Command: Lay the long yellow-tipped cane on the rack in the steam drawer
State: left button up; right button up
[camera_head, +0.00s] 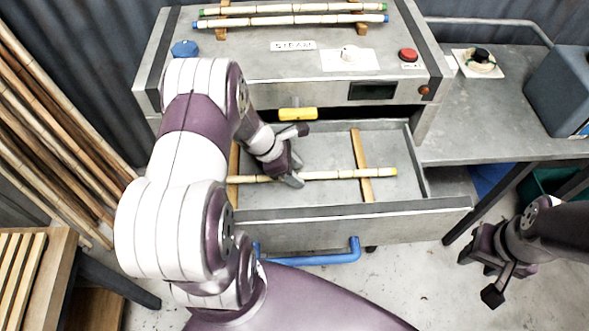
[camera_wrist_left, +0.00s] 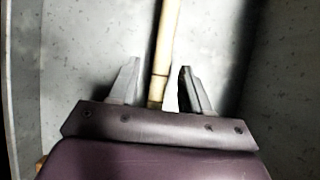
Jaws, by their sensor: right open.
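The long yellow-tipped cane (camera_head: 345,174) lies across the open steam drawer (camera_head: 340,212), its yellow tip to the right. It crosses the rack's right wooden bar (camera_head: 359,150), and its left end is by the left wooden bar (camera_head: 234,160). My left gripper (camera_head: 298,157) is low in the drawer over the cane's left-middle part. In the left wrist view its jaws (camera_wrist_left: 160,80) are apart, with the cane (camera_wrist_left: 165,45) running between them and a gap on both sides. My right gripper (camera_head: 486,270) is open and empty, outside the drawer at right.
The steam box top carries a green-tipped cane (camera_head: 290,9) and a blue-tipped cane (camera_head: 290,20) on wooden supports, a red button (camera_head: 408,54) and a blue knob (camera_head: 184,48). A yellow handle (camera_head: 298,114) sits above the drawer. Canes lean at left (camera_head: 50,130).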

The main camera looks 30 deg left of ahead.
pick_arm(q)
jog(key=shift+a+r, duration=0.15)
jog(key=shift+r, duration=0.3)
jog(key=v, duration=1.1)
jog(key=s+d+r+m+g+y, duration=0.1)
jog(key=d+m, duration=0.4)
jog(key=m, duration=0.7)
jog(key=s+d+r+m+y, duration=0.2)
jog(key=s+d+m+y, duration=0.2)
jog(key=m, duration=0.8)
jog(key=shift+s+d+m+g, duration=0.3)
jog(key=shift+s+d+g, duration=0.1)
jog(key=shift+s+d, duration=0.15)
